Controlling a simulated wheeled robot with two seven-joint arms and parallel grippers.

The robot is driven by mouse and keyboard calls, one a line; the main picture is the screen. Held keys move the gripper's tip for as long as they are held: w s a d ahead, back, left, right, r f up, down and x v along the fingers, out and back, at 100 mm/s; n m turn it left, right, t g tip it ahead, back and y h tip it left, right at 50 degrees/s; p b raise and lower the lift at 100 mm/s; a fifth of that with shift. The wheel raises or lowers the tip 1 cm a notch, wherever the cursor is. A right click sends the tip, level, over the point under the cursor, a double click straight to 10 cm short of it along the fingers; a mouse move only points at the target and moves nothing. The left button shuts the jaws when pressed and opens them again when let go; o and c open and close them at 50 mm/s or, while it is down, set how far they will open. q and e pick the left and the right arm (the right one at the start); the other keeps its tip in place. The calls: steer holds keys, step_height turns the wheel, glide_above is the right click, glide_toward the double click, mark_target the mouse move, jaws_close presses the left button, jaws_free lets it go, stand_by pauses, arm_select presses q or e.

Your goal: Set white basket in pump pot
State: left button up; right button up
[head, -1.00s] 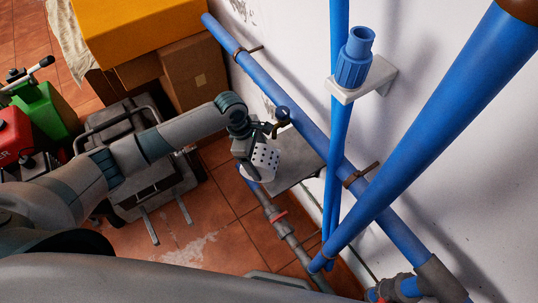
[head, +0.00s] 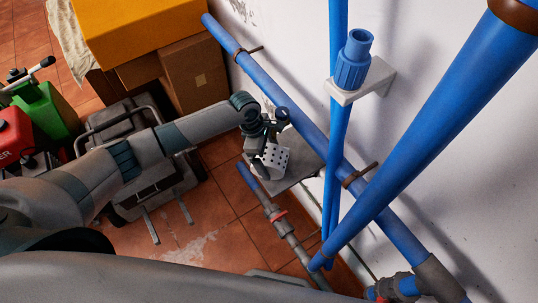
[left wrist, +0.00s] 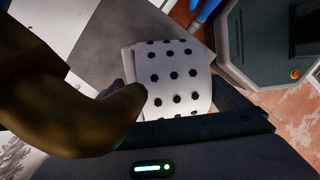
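The white basket (head: 274,160) has rows of dark round holes and hangs at my left gripper (head: 262,145), above a grey slab. In the left wrist view the basket (left wrist: 172,75) fills the middle, close to the gripper body, and looks tilted. My left gripper appears shut on it, though the fingertips are partly hidden. No thing can be surely made out as the pump pot. My right gripper is not in view.
A grey slab (head: 300,172) lies beside the wall under the basket. Blue pipes (head: 385,195) run along and in front of the wall at right. A blue fitting (head: 353,62) stands on a white bracket (head: 372,84). Cardboard boxes (head: 193,75) stand behind.

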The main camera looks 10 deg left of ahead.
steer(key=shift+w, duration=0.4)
arm_select(q)
steer(key=shift+r, duration=0.1)
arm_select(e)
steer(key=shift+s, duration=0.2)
arm_select(q)
steer(key=shift+a+r, duration=0.1)
steer(key=shift+r, duration=0.15)
steer(key=v, duration=1)
steer(key=shift+b, duration=0.3)
steer(key=shift+v, duration=0.8)
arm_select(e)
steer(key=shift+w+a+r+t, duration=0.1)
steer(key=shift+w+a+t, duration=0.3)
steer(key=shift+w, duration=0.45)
arm_select(q)
steer(key=shift+o, duration=0.3)
steer(key=shift+f, duration=0.1)
